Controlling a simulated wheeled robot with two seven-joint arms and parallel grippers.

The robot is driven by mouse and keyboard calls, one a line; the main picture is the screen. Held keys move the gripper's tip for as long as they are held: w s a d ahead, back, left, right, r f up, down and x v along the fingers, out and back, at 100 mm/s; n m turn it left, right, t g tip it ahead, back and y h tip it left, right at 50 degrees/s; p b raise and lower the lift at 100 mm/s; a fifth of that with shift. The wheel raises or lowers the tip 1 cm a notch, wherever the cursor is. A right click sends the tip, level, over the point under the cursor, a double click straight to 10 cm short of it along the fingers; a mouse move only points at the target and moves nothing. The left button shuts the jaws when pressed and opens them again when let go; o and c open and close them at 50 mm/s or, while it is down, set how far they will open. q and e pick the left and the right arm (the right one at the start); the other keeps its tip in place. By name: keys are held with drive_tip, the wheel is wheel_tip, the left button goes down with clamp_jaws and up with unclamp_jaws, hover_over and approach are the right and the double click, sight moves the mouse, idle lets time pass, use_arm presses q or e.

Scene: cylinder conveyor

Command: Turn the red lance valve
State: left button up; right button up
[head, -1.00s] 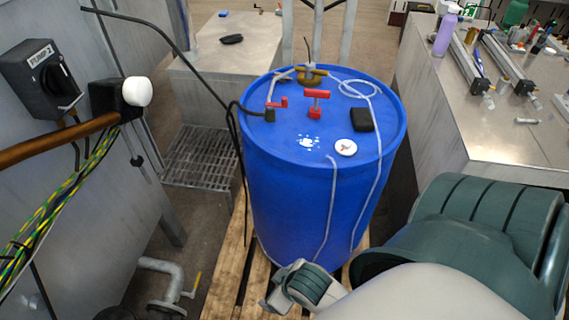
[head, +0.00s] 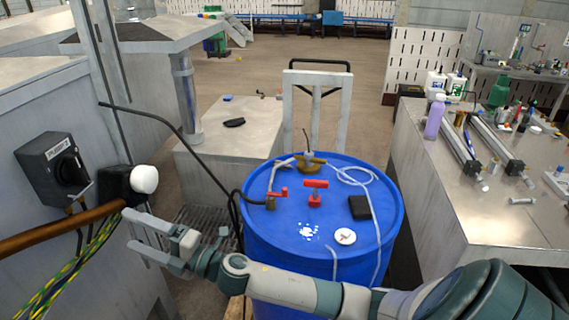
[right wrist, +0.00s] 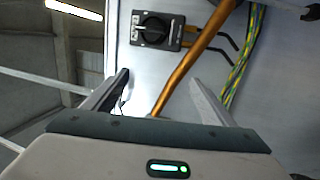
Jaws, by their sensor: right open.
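The blue drum (head: 375,255) stands in the middle of the head view. On its lid, a small red lever (head: 280,193) sits on a brass fitting where a black hose ends. A red T-shaped handle (head: 315,187) stands to its right; I cannot tell for sure which is the lance valve. My right gripper (head: 128,230) is open and empty, left of the drum and apart from both red handles. In the right wrist view, its open fingers (right wrist: 160,82) face the grey panel. My left gripper is out of view.
A dark switch box (head: 50,172), a white knob (head: 144,179) and a copper pipe (head: 60,228) are on the left, close to my right gripper. A black box (head: 359,207) and a white cap (head: 345,236) lie on the lid. A metal bench (head: 450,215) stands right.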

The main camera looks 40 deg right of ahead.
drive_tip(key=w+a+r+n+g+y, duration=0.1)
drive_tip(key=a+n+g+y, duration=0.3)
drive_tip(key=n, duration=0.5)
drive_tip(key=n+g+h, duration=1)
drive_tip(key=g+h, duration=0.3)
drive_tip(key=h, duration=0.2)
hover_over(285, 188)
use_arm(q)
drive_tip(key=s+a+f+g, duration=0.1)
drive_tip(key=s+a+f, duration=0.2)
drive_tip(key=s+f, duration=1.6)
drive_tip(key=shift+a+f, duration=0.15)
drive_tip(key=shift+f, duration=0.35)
use_arm(e)
drive_tip(key=shift+f, duration=0.25)
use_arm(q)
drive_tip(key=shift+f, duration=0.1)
use_arm(e)
drive_tip(key=shift+a+f, duration=0.1)
drive_tip(key=shift+f, duration=0.05)
drive_tip(key=shift+f+b, duration=2.25)
drive_tip(key=shift+f, duration=0.95)
use_arm(q)
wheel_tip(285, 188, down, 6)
drive_tip(key=b, duration=0.2)
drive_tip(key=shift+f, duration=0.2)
use_arm(e)
drive_tip(key=shift+f, duration=2.15)
